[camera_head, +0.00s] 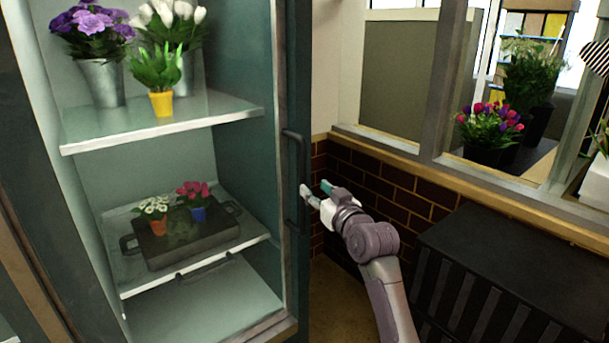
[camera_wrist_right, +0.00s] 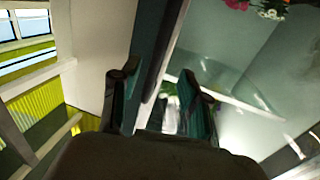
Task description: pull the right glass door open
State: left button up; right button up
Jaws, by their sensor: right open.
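The glass-fronted cabinet (camera_head: 160,138) fills the left of the head view. A dark upright door frame (camera_head: 298,80) stands at its right side, with a dark vertical bar handle (camera_head: 291,165) on it. My right gripper (camera_head: 308,191) is open beside the handle's lower half. In the right wrist view the gripper (camera_wrist_right: 158,85) shows its two fingers apart, with the dark door frame (camera_wrist_right: 152,50) passing between them in the picture. I cannot tell whether the fingers touch the handle, or how far the door stands open. My left gripper is out of view.
Pots of flowers (camera_head: 102,80) stand on the upper shelf. A dark tray (camera_head: 190,248) with small pots is on the lower shelf. A brick wall (camera_head: 385,185) with a window ledge is to the right. A black ribbed crate (camera_head: 490,275) stands at lower right.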

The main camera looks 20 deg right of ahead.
aim_at(304, 179)
jog(key=w, duration=0.4)
jog(key=w+a, duration=0.1)
jog(key=w, duration=0.2)
jog(key=shift+p, duration=0.3)
jog(key=shift+w+f, duration=0.1)
jog(key=shift+w, duration=0.55)
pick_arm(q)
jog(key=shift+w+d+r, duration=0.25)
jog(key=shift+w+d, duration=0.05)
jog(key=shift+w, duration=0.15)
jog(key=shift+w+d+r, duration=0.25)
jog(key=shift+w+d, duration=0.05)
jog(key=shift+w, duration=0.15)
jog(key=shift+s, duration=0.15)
pick_arm(e)
jog(key=shift+c, duration=0.3)
grip_shut()
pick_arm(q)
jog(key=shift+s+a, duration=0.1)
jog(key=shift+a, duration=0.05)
